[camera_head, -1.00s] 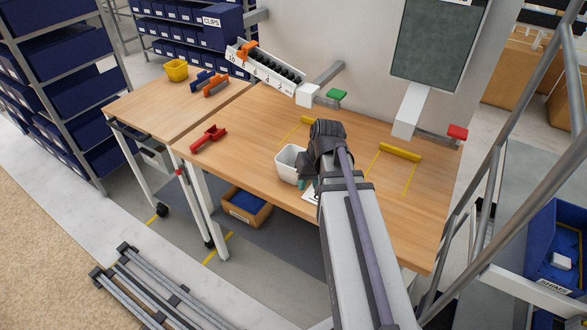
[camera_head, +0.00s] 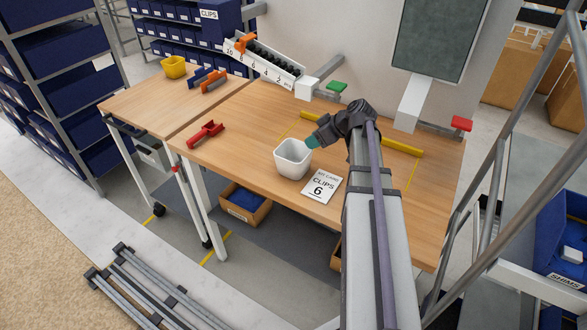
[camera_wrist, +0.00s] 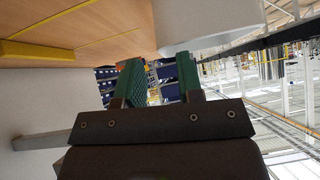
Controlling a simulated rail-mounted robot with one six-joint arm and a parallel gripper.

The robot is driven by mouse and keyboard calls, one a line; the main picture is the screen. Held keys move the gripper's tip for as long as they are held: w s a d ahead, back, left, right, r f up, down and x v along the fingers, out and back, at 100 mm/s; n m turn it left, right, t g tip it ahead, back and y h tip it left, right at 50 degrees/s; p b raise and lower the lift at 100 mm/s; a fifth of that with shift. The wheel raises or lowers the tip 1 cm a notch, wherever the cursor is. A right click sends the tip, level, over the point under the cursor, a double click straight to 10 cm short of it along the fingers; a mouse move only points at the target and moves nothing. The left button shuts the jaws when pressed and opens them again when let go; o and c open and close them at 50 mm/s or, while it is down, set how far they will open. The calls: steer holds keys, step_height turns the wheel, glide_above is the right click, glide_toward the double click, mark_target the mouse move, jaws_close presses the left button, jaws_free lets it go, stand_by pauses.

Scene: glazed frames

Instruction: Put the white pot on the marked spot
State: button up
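The white pot (camera_head: 292,160) stands upright on the wooden workbench (camera_head: 240,150), left of the printed card. It looks empty. My gripper (camera_head: 311,141) is at the pot's upper right rim, pointing left and down. In the wrist view the green fingers (camera_wrist: 160,72) are apart with nothing between them. The pot (camera_wrist: 208,22) fills the top there, close to the right fingertip; I cannot tell if they touch. Yellow lines (camera_head: 411,175) and a yellow bar (camera_head: 402,148) mark the bench to the right; my arm partly hides this area.
A card reading "CLIPS 6" (camera_head: 322,187) lies right of the pot. A red tool (camera_head: 206,134) lies to the left.

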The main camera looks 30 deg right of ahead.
mark_target(304, 145)
steer(key=b+x, duration=0.3)
steer(key=x, duration=0.1)
steer(key=shift+a+f+b, duration=0.1)
steer(key=shift+f+b, duration=0.2)
steer(key=shift+f, duration=0.15)
steer(key=shift+w+a+f, duration=0.15)
steer(key=shift+w+a, duration=0.05)
steer(key=shift+w, duration=0.15)
steer(key=shift+r, duration=0.2)
jaws_close()
